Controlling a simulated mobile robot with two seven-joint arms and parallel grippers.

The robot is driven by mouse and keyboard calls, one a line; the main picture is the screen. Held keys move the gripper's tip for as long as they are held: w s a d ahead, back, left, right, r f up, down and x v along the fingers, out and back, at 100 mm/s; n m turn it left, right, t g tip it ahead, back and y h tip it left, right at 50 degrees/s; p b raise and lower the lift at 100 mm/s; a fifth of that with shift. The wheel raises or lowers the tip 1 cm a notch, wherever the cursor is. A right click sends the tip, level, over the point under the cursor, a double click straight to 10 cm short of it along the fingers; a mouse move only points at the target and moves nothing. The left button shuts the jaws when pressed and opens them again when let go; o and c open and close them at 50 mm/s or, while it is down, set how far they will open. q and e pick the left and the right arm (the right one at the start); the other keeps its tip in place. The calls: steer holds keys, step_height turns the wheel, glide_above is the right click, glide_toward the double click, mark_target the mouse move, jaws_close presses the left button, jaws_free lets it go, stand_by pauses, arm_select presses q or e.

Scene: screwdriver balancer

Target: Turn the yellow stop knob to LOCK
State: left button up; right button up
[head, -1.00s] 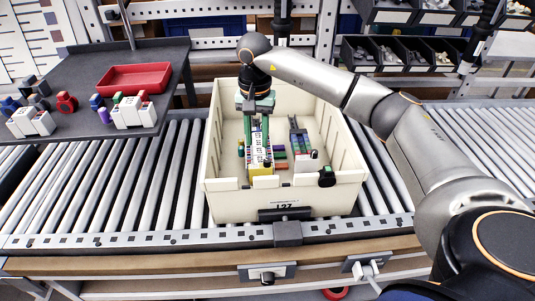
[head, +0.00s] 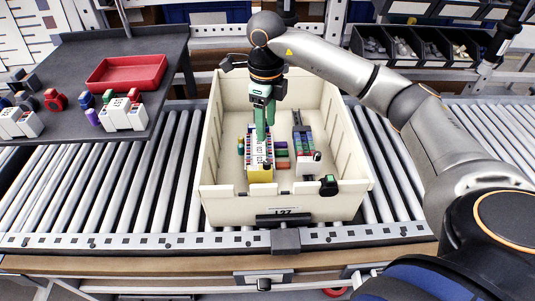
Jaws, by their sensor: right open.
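No yellow stop knob can be told for certain. The clearest yellow thing is the yellow end (head: 260,175) of a white part standing in the cream tote (head: 288,207). My right gripper (head: 264,132) reaches down into the tote with green fingers, open, over the back of that white part. Whether the fingertips touch the part I cannot tell. A small plate with a dark knob (head: 264,285) sits on the conveyor's front rail, low in the view, well away from the gripper. My left gripper is not in view.
The tote stands on the roller conveyor (head: 130,185) and also holds a second white part (head: 309,165) and coloured blocks. A dark side table (head: 75,60) at left carries a red tray (head: 126,72) and several parts. Black bins (head: 405,47) stand behind. Rollers left of the tote are clear.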

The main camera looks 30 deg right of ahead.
mark_target(266, 162)
step_height(266, 162, down, 12)
steer(key=shift+f+p, duration=0.15)
steer(key=shift+p, duration=0.4)
jaws_close()
stand_by(0.4)
